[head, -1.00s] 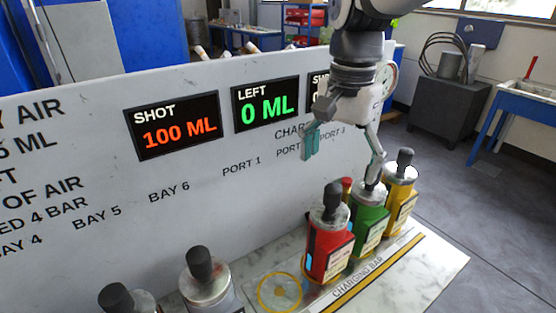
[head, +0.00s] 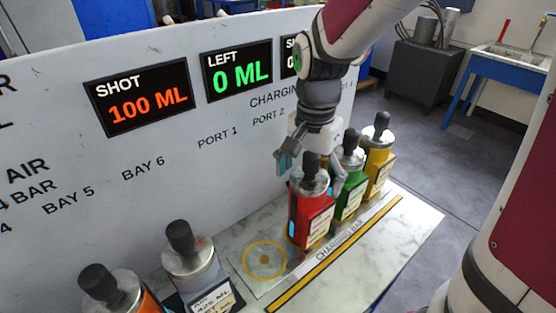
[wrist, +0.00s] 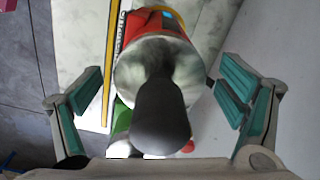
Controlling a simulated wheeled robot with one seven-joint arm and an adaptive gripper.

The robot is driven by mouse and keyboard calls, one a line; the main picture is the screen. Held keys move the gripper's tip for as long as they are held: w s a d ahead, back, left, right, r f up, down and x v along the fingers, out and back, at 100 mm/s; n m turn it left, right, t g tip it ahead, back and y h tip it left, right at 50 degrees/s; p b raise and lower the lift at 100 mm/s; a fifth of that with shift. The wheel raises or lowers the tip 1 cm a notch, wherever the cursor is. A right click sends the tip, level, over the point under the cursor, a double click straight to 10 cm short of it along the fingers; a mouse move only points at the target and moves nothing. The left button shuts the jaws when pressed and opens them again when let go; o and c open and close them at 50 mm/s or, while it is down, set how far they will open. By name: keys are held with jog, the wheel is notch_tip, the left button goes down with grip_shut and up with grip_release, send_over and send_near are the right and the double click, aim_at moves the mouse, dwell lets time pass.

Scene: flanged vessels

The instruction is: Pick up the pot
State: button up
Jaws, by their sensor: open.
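A red pot (head: 308,215) with a grey metal top and black knob stands upright on the charging bar. A green pot (head: 350,193) and a yellow pot (head: 380,172) stand in a row behind it. My gripper (head: 311,163) is open at the top of the red pot, one teal-padded finger to its left. In the wrist view, my open gripper (wrist: 163,72) has a finger on each side of the red pot (wrist: 158,22), whose knob points at the camera. The green pot (wrist: 122,118) is partly hidden below it there.
An empty yellow ring mark (head: 265,260) lies on the marble bench left of the red pot. Two more knobbed vessels (head: 190,265) (head: 112,290) stand at the front left. A white panel (head: 150,185) with displays rises close behind the row.

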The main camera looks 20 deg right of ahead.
jog(key=shift+f, duration=0.95)
jog(key=c, duration=1.9)
jog(key=shift+r, duration=0.1)
jog(key=shift+c, duration=0.7)
